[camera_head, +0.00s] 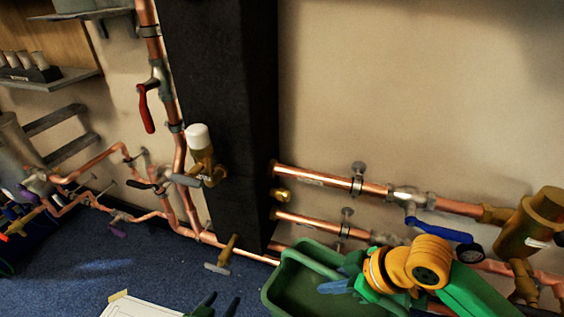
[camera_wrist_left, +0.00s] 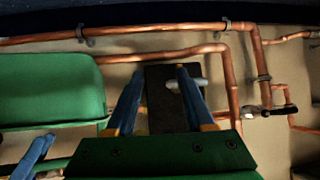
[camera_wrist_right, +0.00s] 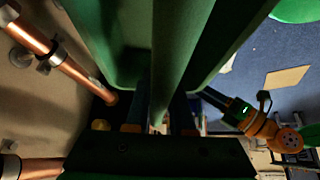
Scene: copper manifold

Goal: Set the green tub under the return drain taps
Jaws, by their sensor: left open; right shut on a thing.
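The green tub (camera_head: 283,281) is at the bottom centre in the head view, in front of the lower copper pipes. My right gripper (camera_head: 340,281) is shut on the tub's rim. The tub's green wall (camera_wrist_right: 120,40) fills much of the right wrist view. Whether the tub touches the floor I cannot tell. My left gripper (camera_head: 221,303) is open and empty, left of the tub and apart from it; the tub (camera_wrist_left: 50,85) also shows in the left wrist view. A brass tap (camera_head: 226,255) with a grey handle sits low, left of the tub. Which taps are the return drains is not marked.
A dark column (camera_head: 225,110) stands behind the tub. Copper pipes (camera_head: 320,178) run along the wall, with a blue-handled valve (camera_head: 440,230) at right. A white panel (camera_head: 135,306) lies at the bottom left. Blue floor (camera_head: 110,275) is clear at left.

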